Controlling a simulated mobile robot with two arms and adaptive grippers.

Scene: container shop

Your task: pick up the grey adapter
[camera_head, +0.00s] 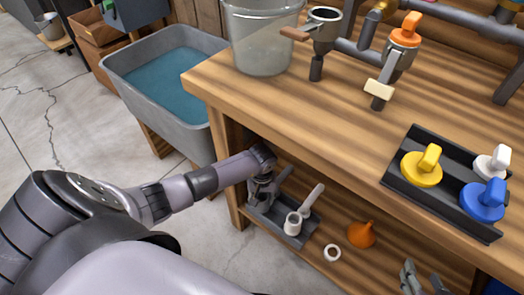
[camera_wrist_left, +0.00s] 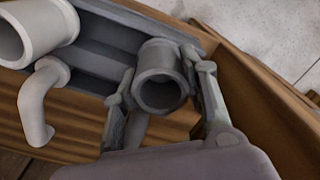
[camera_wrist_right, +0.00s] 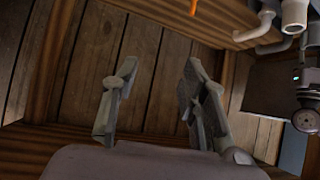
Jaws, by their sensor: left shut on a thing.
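The grey adapter (camera_wrist_left: 160,72) sits between the fingers of my left gripper (camera_wrist_left: 165,95) in the left wrist view. It is a dark grey round fitting with an open mouth, at one end of a dark grey tray (camera_wrist_left: 112,34). My left gripper (camera_head: 262,188) is shut on it, low over the tray on the lower shelf in the head view; my fingers partly hide it there. My right gripper (camera_wrist_right: 155,100) is open and empty in the right wrist view. Its fingers also show at the bottom right of the head view (camera_head: 423,281).
A light grey adapter (camera_head: 296,222) is beside the held one in the tray. The workbench top (camera_head: 330,115) overhangs the shelf. A water-filled sink (camera_head: 175,80) stands left.

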